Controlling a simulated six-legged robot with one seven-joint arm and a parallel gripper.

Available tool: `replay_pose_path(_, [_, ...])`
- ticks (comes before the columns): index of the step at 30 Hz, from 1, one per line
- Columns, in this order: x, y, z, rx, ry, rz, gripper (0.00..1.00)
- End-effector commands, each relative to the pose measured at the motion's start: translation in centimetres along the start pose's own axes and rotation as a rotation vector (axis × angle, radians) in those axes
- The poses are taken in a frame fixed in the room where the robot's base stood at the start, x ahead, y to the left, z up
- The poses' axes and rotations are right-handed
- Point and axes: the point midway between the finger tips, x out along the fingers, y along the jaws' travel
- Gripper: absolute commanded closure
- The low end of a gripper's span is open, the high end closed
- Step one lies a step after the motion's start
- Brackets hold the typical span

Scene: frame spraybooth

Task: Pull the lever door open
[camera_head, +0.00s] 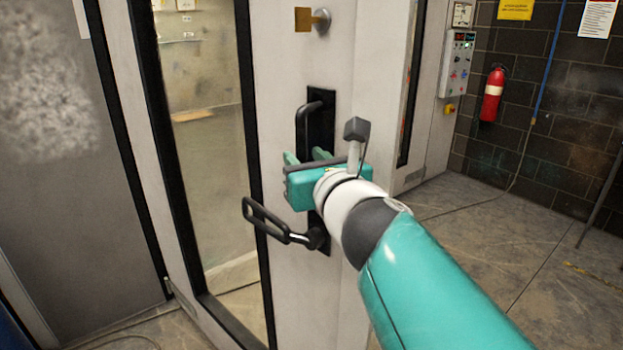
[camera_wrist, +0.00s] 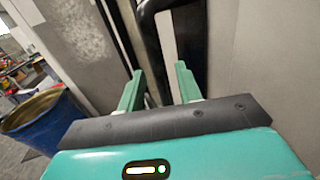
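The lever door (camera_head: 280,60) is a pale panel with a tall black-framed window. A black plate on it carries an upright black pull handle (camera_head: 303,118) above and a black loop-shaped lever (camera_head: 265,218) below, the lever pointing left.
A brass-coloured lock fitting (camera_head: 304,19) sits above the plate. A control box (camera_head: 457,63) and a red fire extinguisher (camera_head: 492,95) are at the right wall. The floor (camera_head: 490,240) to the right is mostly clear, with a cable. A blue barrel (camera_wrist: 45,120) stands left in the wrist view.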

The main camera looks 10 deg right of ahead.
Motion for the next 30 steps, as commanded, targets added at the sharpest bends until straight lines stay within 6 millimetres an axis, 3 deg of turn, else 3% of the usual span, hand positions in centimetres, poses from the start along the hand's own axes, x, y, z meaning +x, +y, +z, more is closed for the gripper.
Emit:
replay_pose_path(4, [-2.7, 0.2, 0.1, -0.001, -0.003, 0.004, 0.65])
replay_pose_path(11, [-5.8, 0.1, 0.0, 0.001, -0.002, 0.003, 0.65])
replay_pose_path(30, [-9.5, 0.2, 0.3, -0.003, -0.01, -0.001, 0.65])
